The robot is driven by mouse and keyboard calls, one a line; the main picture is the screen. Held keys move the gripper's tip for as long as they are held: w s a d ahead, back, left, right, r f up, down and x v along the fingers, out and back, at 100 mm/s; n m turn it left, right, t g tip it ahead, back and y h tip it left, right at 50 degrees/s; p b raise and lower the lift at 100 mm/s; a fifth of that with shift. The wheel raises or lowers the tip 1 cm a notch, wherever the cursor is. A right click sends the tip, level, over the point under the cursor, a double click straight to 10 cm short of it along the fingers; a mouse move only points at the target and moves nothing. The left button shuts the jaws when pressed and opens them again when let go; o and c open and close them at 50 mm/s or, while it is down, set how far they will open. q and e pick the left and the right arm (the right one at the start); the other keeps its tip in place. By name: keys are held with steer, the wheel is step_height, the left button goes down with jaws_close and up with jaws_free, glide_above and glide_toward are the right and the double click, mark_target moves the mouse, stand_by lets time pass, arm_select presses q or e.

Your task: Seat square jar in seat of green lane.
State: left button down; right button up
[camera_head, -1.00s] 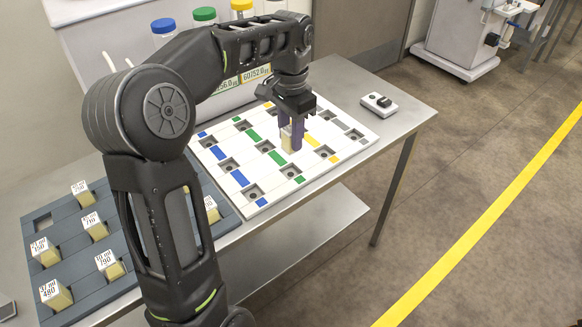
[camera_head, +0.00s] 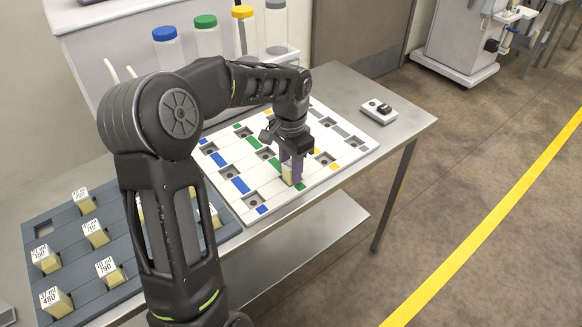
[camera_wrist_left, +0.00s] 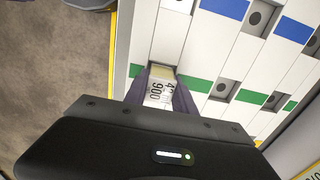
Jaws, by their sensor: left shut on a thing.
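My left gripper (camera_head: 291,170) is shut on a square jar (camera_head: 287,177) with a pale yellow body. In the left wrist view the square jar (camera_wrist_left: 160,90) shows a white label reading "900" between the fingers. The jar is over the near end of the green lane (camera_head: 274,163) on the white board, between two green strips. In the wrist view the lane's other two seats (camera_wrist_left: 222,88) are dark-holed and empty. The seat beneath the jar is mostly hidden, and I cannot tell whether the jar touches its floor. My right gripper is not in view.
The white board (camera_head: 335,178) also has blue, yellow and grey lanes with empty seats. A dark tray (camera_head: 88,262) at the left holds several labelled square jars. Capped bottles (camera_head: 207,38) stand behind the board. A small device (camera_head: 379,112) lies on the table at the right.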

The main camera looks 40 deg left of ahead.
arm_select(q)
steer(key=shift+f, duration=0.2)
steer(key=c, duration=1)
jaws_free()
steer(key=shift+r, duration=0.1)
steer(key=shift+c, duration=0.2)
step_height(320, 180, up, 12)
steer(key=shift+r+p, duration=0.2)
steer(key=shift+p, duration=0.15)
